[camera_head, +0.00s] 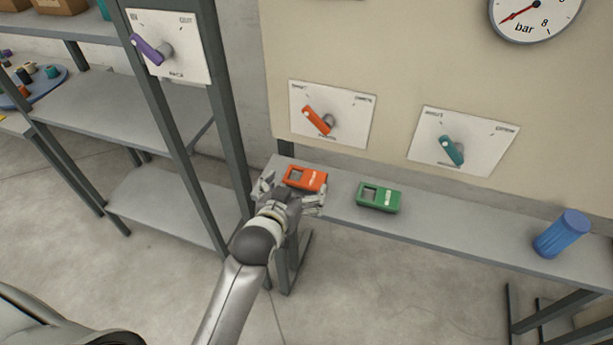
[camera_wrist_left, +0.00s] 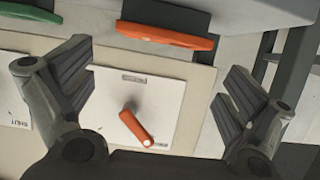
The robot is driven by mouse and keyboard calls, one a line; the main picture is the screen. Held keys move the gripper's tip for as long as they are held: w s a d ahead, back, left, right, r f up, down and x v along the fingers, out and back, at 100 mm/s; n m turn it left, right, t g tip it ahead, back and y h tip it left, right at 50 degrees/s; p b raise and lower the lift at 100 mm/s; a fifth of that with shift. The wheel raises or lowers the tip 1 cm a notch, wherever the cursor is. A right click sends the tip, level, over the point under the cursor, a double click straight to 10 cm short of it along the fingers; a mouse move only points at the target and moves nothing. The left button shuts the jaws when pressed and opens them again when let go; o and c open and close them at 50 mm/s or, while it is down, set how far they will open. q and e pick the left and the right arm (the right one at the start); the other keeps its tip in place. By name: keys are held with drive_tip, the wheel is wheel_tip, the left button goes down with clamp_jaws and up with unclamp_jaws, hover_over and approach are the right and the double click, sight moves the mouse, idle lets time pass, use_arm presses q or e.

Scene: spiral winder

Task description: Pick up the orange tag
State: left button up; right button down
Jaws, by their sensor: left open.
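The orange tag (camera_head: 306,178) lies on the narrow grey shelf (camera_head: 450,235) near its left end. It has a rectangular window and a small pale label. My left gripper (camera_head: 291,193) is open at the front of the tag, with one finger to its left and one to its right. I cannot tell whether either finger touches it. In the left wrist view the tag (camera_wrist_left: 165,37) shows edge-on at the top, beyond and between the spread fingers of the left gripper (camera_wrist_left: 165,95). My right gripper is not in view.
A green tag (camera_head: 378,197) lies to the right on the same shelf, and a blue cylinder (camera_head: 562,233) stands farther right. Wall plates with an orange lever (camera_head: 318,120) and a teal lever (camera_head: 452,150) are behind. A dark post (camera_head: 225,120) stands close on the left.

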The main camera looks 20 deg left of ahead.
sight(305, 177)
use_arm(q)
drive_tip(key=shift+w+f, duration=0.2)
drive_tip(key=shift+w, duration=0.2)
drive_tip(key=x, duration=0.2)
drive_tip(key=p+x, duration=0.1)
drive_tip(key=x, duration=0.1)
drive_tip(key=shift+a+f+p, duration=0.1)
drive_tip(key=shift+f+p, duration=0.2)
drive_tip(key=shift+f, duration=0.05)
drive_tip(key=c, duration=0.7)
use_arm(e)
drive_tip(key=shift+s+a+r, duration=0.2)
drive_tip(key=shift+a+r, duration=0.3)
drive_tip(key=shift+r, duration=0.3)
